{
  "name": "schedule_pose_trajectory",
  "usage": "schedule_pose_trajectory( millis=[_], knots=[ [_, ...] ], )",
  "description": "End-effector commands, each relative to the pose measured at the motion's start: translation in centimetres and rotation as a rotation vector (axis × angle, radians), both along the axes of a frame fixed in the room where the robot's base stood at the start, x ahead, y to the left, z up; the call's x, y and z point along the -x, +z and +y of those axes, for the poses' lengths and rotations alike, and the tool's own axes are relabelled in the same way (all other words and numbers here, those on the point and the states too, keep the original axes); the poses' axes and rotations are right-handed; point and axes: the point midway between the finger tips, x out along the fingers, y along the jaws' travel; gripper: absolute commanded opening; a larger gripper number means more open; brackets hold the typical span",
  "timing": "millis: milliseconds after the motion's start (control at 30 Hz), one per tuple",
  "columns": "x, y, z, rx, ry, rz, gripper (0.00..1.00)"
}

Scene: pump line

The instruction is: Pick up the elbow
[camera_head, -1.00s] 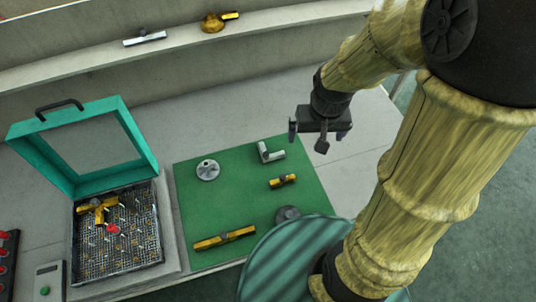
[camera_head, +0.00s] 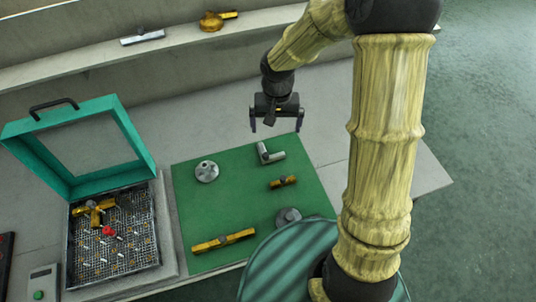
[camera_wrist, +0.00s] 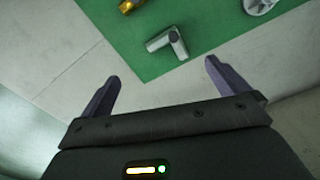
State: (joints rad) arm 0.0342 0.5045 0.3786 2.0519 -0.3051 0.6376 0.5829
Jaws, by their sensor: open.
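The elbow (camera_head: 270,154) is a small grey L-shaped pipe piece. It lies near the back right edge of a green mat (camera_head: 215,220). It also shows in the wrist view (camera_wrist: 168,43), ahead of the fingers and between their directions. My gripper (camera_head: 276,128) is open and empty, in the air above and behind the elbow in the head view. In the wrist view its two fingers (camera_wrist: 161,82) are spread wide, with the elbow beyond their tips and not touched.
On the mat lie a grey flanged disc (camera_head: 207,171), a short brass fitting (camera_head: 283,182), a longer brass piece (camera_head: 223,240) and a grey round part (camera_head: 288,217). A teal-lidded box (camera_head: 140,151) with a mesh tray stands left. A shelf (camera_head: 80,62) runs behind.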

Motion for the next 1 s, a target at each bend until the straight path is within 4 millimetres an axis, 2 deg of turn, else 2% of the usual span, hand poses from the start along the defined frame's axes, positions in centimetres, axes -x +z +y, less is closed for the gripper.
schedule_pose_trajectory(
  millis=[100, 533, 667, 1000],
  knots=[
    [0.1, -2.3, 0.1, 0.001, 0.003, 0.006, 1.00],
    [0.1, -9.6, 0.0, 0.001, 0.002, 0.004, 1.00],
    [0.1, -10.5, 0.0, 0.000, 0.001, 0.001, 1.00],
    [0.0, -10.6, 0.0, 0.000, 0.001, 0.001, 1.00]
  ],
)
